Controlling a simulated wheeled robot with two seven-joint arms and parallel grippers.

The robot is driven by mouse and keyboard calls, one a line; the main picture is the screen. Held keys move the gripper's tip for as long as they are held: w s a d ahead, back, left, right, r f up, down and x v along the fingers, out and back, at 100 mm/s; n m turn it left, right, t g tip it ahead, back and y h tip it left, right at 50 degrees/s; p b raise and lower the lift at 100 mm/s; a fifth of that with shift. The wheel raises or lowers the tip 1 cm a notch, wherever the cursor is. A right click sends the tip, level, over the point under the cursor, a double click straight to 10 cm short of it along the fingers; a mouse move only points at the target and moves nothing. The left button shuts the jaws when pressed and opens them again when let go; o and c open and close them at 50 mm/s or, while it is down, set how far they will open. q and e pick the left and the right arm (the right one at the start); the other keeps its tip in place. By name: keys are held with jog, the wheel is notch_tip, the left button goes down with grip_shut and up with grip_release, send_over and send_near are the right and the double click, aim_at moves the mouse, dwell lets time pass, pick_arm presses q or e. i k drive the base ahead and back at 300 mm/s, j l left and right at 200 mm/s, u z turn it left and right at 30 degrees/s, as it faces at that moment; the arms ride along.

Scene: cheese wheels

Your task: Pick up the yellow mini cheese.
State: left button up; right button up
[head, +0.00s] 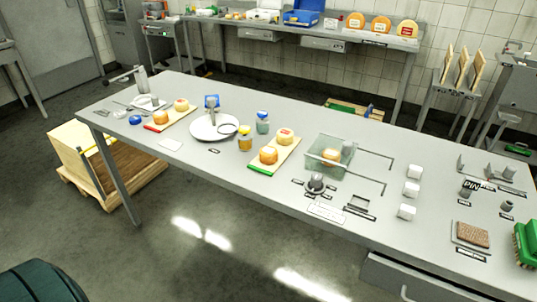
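Several small round cheeses are on the long grey table (225,165). A yellow-orange one with a reddish label (286,136) sits at the far end of the right cutting board (262,169), with a deeper orange one (268,155) nearer. Another yellow-orange cheese (181,104) and an orange one (160,117) sit on the left board (177,117). An orange cheese (331,157) is inside the clear green tank (345,145). Colours are close at this size, so I cannot tell for certain which is the yellow mini cheese. Neither of my grippers shows.
A white round plate (205,130) and two jars, one yellow-lidded (245,141) and one blue-lidded (263,124), stand between the boards. White cubes (412,189) and a green brush (526,242) are at right. Floor (225,255) before the table is open.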

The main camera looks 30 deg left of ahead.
aim_at(284, 136)
jog(key=j+z, duration=0.25)
jog(key=j, duration=0.25)
jog(key=j+z, duration=0.3)
jog(key=j, duration=0.15)
jog(key=k+j+z, duration=0.25)
jog(key=j, duration=0.2)
jog(key=k+j+z, duration=0.1)
jog(key=j+z, duration=0.15)
jog(key=j, duration=0.2)
